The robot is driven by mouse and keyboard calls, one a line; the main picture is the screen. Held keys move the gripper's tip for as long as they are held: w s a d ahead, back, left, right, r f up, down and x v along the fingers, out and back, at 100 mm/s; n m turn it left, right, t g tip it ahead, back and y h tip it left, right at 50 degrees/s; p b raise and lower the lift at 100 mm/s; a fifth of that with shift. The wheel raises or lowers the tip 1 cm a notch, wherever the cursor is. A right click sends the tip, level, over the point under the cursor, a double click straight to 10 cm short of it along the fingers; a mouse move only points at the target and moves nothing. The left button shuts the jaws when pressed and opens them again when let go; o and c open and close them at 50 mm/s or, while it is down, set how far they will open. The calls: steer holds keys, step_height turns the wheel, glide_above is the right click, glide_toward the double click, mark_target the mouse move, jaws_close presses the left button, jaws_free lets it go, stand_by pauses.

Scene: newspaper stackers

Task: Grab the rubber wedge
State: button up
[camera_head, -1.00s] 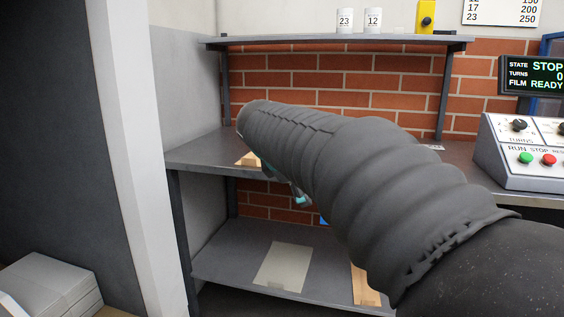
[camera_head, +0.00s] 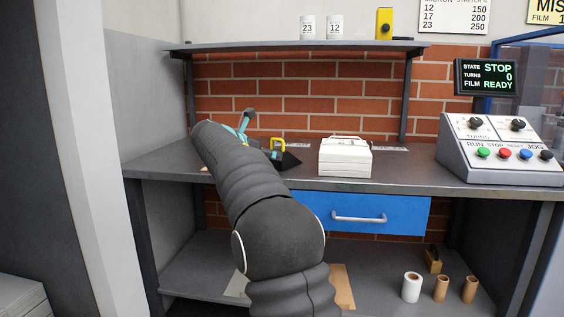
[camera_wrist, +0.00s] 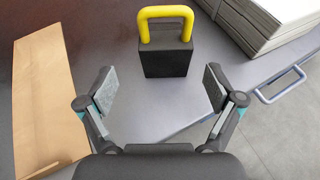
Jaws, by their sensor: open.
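The rubber wedge (camera_wrist: 166,60) is a black block with a yellow loop handle (camera_wrist: 166,14). In the wrist view it stands on the grey bench top, ahead of my fingers and roughly centred between them. In the head view the wedge (camera_head: 288,160) sits on the bench, left of the white stack, partly hidden by my arm. My gripper (camera_wrist: 160,87) is open and empty, with its pads apart on either side of the wedge's line. In the head view my gripper (camera_head: 243,126) is partly hidden behind my arm, just left of the wedge.
A white stack (camera_head: 345,158) stands right of the wedge. Below is a blue drawer (camera_head: 400,214) with a projecting handle. A control console (camera_head: 500,152) stands at the right. A shelf (camera_head: 290,47) overhangs the bench.

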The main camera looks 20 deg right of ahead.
steer(key=x, duration=0.3)
steer(key=shift+d+f, duration=0.15)
steer(key=shift+d, duration=0.1)
steer(key=shift+b+x, duration=0.45)
steer(key=shift+x, duration=2.15)
steer(key=shift+s, duration=0.2)
steer(key=c, duration=1.4)
